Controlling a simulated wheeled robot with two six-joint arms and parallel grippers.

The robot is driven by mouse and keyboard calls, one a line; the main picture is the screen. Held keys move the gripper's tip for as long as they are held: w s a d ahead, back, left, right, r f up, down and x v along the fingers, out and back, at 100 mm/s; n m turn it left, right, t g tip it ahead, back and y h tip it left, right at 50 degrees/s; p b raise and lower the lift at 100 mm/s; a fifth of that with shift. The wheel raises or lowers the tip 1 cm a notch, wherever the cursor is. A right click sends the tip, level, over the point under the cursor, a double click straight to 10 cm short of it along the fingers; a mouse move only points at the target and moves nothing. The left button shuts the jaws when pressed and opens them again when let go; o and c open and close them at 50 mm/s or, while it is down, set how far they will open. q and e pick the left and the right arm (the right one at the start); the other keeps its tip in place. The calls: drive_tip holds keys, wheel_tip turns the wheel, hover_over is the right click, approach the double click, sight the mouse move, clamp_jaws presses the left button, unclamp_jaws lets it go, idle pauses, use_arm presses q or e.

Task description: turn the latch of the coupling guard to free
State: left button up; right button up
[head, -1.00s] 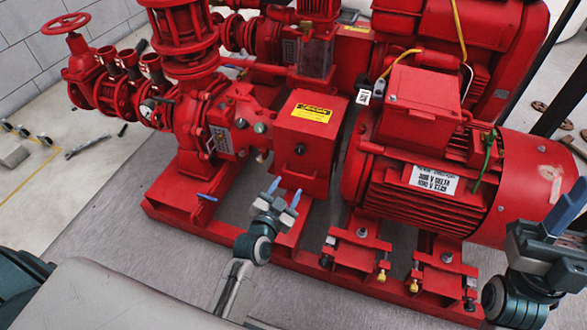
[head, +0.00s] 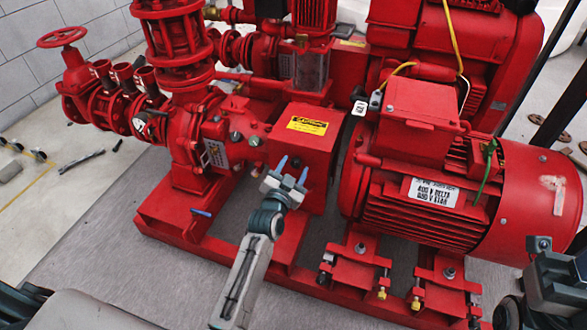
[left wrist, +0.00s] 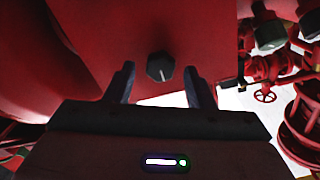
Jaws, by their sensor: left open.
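The coupling guard (head: 318,147) is a red box with a yellow warning label, between the pump and the motor. Its latch (left wrist: 159,67) is a small dark knob with a pale line on its face, on the guard's front side. In the left wrist view the line points down and slightly right. My left gripper (head: 292,169) is open in front of the guard. In the left wrist view its fingers stand either side of and below the latch, with nothing between them. My right gripper shows only partly at the lower right edge; its jaws cannot be made out.
The red motor (head: 425,205) with a white label stands right of the guard. The red pump and pipework (head: 185,120) stand left. The red base frame (head: 300,275) runs in front, low down. A handwheel valve (head: 62,38) is at the far left. Grey floor lies open at front left.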

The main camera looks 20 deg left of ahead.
use_arm(q)
drive_tip(key=shift+w, duration=0.25)
drive_tip(key=c, duration=1)
